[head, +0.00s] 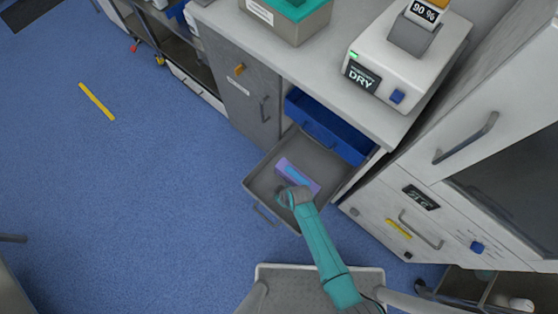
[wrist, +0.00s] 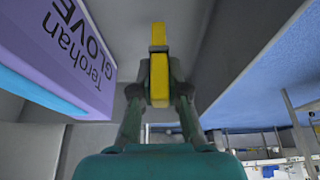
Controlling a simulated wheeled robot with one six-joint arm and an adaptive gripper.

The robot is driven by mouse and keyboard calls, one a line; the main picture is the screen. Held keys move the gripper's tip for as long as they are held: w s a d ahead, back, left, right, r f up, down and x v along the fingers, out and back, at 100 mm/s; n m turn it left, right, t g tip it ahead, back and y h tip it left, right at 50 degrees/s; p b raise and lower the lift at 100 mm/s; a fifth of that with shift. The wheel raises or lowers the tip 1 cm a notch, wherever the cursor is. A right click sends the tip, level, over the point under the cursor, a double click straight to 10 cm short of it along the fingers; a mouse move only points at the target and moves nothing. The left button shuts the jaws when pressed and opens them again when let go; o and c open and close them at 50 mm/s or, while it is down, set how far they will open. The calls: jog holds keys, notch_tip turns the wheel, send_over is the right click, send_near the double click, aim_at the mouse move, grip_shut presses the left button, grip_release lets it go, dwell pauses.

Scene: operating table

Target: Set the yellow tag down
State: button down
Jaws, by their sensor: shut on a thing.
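The yellow tag (wrist: 159,65) is upright between the fingertips of my gripper (wrist: 159,88) in the wrist view. My gripper is shut on it. In the head view my gripper (head: 288,196) is over or inside the open grey drawer (head: 262,187), and the tag is hidden there. A purple and blue glove box (head: 299,176) lies in the drawer just beyond my gripper. In the wrist view the glove box (wrist: 75,45) is close on the left, apart from the tag. Whether the tag touches the drawer floor I cannot tell.
A blue drawer (head: 325,130) stands open above the grey one. An orange tag (head: 239,69) hangs on the grey cabinet door (head: 250,100). A white device reading DRY (head: 400,60) stands on the counter. A yellow strip (head: 97,101) lies on the open blue floor at left.

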jog(key=shift+f, duration=1.2)
jog(key=c, duration=1.2)
grip_release()
jog(key=shift+f, duration=0.1)
jog(key=v, duration=1.2)
